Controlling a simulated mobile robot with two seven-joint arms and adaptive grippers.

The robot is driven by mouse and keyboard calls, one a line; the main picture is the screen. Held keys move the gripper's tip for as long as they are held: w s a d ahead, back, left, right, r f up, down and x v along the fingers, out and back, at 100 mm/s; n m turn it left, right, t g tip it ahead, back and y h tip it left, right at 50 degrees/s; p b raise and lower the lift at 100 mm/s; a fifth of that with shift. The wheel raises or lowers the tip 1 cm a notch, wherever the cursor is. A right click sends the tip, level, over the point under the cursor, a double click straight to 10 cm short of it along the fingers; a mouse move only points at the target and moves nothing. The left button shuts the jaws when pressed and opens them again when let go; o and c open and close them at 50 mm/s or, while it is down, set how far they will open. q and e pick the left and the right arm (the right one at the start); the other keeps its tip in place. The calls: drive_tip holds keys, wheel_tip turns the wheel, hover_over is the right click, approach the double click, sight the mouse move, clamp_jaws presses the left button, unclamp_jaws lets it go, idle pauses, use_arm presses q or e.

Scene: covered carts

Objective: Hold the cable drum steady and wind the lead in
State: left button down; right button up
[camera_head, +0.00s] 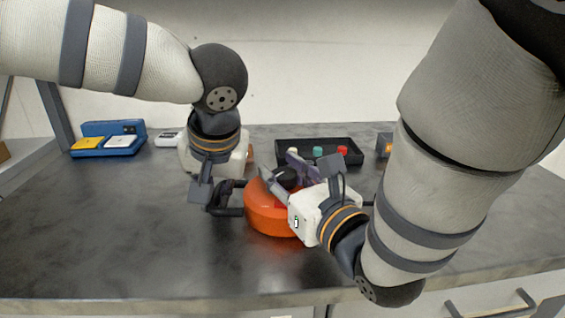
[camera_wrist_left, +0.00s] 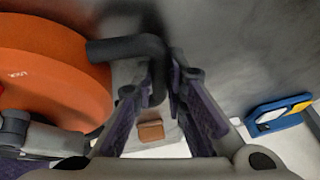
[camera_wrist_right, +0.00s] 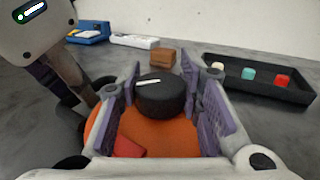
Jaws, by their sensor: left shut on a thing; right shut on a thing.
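The orange cable drum (camera_head: 268,215) stands on the dark worktop in the middle of the head view. Its orange side also shows in the left wrist view (camera_wrist_left: 50,75). My left gripper (camera_head: 222,200) is shut on the drum's dark bent handle (camera_wrist_left: 130,47) at its left side. My right gripper (camera_head: 280,180) is above the drum, its fingers on either side of the black knob (camera_wrist_right: 162,97) on top, shut on it. A white mark shows on the knob. A red part (camera_wrist_right: 128,147) lies on the drum's top. I cannot make out the lead.
A black tray (camera_head: 335,160) with white, green and red pieces is behind the drum. A blue holder (camera_head: 105,148) with yellow and white blocks is at the back left. A brown block (camera_wrist_right: 163,59) stands behind the drum. The front left worktop is clear.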

sight(290, 179)
idle(0.5)
drive_tip(key=o, duration=1.2)
drive_tip(key=v, duration=0.8)
drive_tip(key=shift+s+a+r, duration=0.1)
drive_tip(key=shift+r, duration=0.1)
